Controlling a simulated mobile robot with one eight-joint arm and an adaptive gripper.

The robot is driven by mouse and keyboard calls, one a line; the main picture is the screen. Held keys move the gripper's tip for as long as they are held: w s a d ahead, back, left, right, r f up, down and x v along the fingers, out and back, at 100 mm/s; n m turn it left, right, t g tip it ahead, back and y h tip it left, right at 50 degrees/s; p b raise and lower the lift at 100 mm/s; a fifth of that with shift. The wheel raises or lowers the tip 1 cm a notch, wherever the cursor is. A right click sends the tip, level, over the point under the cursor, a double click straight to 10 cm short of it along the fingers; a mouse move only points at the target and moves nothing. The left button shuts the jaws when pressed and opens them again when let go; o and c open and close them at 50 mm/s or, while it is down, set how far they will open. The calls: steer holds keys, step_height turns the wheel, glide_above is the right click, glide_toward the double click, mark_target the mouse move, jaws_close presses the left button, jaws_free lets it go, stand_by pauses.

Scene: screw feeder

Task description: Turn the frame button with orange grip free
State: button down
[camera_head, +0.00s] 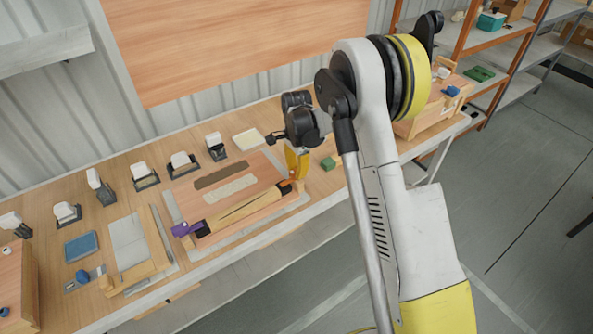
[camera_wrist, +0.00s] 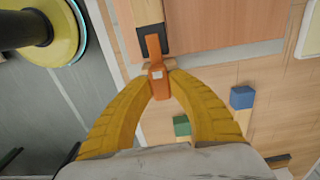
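The orange grip (camera_wrist: 158,83) is in the middle of the wrist view, at the end of a wooden bar (camera_wrist: 148,14) with a dark end piece (camera_wrist: 152,42). My gripper (camera_wrist: 160,76) has its yellow fingers on both sides of the grip, and they appear to touch it. In the head view, my gripper (camera_head: 296,172) points down at the right end of the bar (camera_head: 247,209), where a little orange (camera_head: 286,189) shows. A purple piece (camera_head: 187,229) is at the bar's left end. The fingers partly hide the contact.
A wooden board (camera_head: 205,193) with a dark and a pale strip lies behind the bar. A green block (camera_head: 328,163) is right of my gripper; a blue block (camera_wrist: 242,97) shows in the wrist view. Several white-topped holders line the table's back. A wooden box (camera_head: 425,120) stands at right.

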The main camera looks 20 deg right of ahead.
steer(key=shift+n, duration=0.3)
steer(key=n, duration=0.3)
steer(key=shift+n, duration=0.3)
steer(key=n, duration=1.3)
steer(key=shift+n, duration=0.3)
stand_by(0.3)
steer(key=c, duration=1.2)
jaws_free()
steer(key=shift+c, duration=0.2)
